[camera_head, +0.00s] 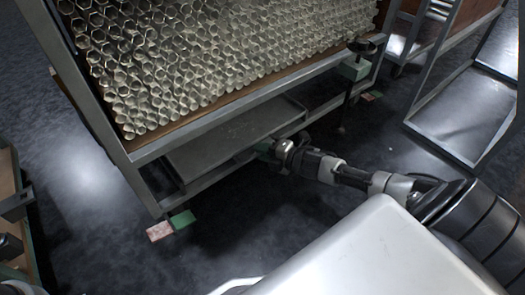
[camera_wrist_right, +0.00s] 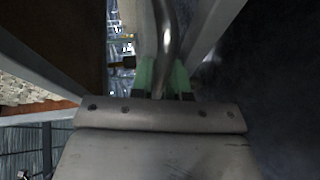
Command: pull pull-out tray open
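The pull-out tray (camera_head: 225,135) is a flat dark grey metal shelf low in the rack, beneath the stacked glass tubes (camera_head: 190,60). It appears to sit within the rack's frame. My right gripper (camera_head: 266,150) is at the tray's front edge, with its arm coming in from the right. In the right wrist view, a curved metal bar (camera_wrist_right: 166,35), seemingly the tray's handle, runs between the green fingertips (camera_wrist_right: 163,78). The fingers appear closed against it on both sides. The gripper hides most of the handle in the head view. My left gripper is not in view.
The rack's grey metal frame (camera_head: 215,118) stands on feet with green blocks (camera_head: 182,220). Another metal frame (camera_head: 470,110) stands at the right, and a green-edged cart (camera_head: 25,205) at the far left. Dark floor (camera_head: 240,225) in front of the tray is clear up to my white base.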

